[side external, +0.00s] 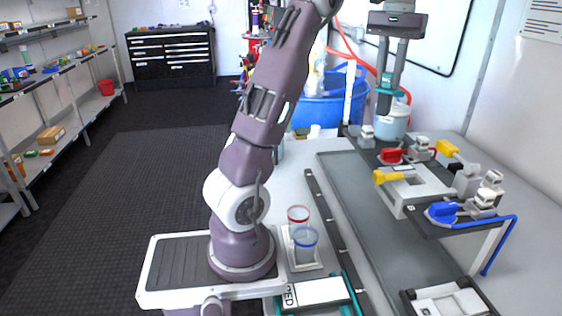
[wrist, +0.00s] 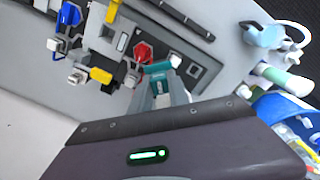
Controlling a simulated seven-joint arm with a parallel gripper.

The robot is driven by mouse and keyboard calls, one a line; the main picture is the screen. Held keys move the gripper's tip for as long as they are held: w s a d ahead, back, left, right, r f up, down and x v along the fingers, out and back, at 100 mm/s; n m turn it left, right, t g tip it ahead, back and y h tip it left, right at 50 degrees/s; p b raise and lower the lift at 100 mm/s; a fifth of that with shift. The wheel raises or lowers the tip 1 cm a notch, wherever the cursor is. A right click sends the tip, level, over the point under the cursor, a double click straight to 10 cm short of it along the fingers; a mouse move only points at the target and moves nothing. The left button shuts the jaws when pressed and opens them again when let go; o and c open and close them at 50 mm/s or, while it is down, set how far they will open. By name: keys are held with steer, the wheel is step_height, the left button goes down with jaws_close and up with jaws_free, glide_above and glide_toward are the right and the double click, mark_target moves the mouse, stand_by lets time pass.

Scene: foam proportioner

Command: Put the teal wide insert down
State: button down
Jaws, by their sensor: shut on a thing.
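The teal wide insert (side external: 388,86) is between the fingertips of my gripper (side external: 390,77), which points down and is shut on it. In the side view the insert is above the bench, in front of or over a pale blue pot (side external: 392,125); I cannot tell the depth between them. In the wrist view the teal insert (wrist: 158,68) shows at the tips of my fingers, close to a red handle (wrist: 142,52) in the picture. Its underside is hidden.
The grey fixture (side external: 415,185) carries red, yellow (side external: 388,177) and blue (side external: 442,210) handles and white fittings. A blue bin (side external: 335,108) stands behind. Two clear cups with red (side external: 298,212) and blue (side external: 306,236) rims stand near my base. The grey bench strip (side external: 365,215) has bare room.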

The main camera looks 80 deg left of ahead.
steer(key=s+a+n, duration=1)
steer(key=s+a, duration=0.7)
steer(key=f, duration=2.6)
steer(key=shift+w+a, duration=0.1)
steer(key=shift+w, duration=0.1)
steer(key=shift+f, duration=0.1)
steer(key=c, duration=1.3)
jaws_free()
steer(key=shift+o, duration=0.2)
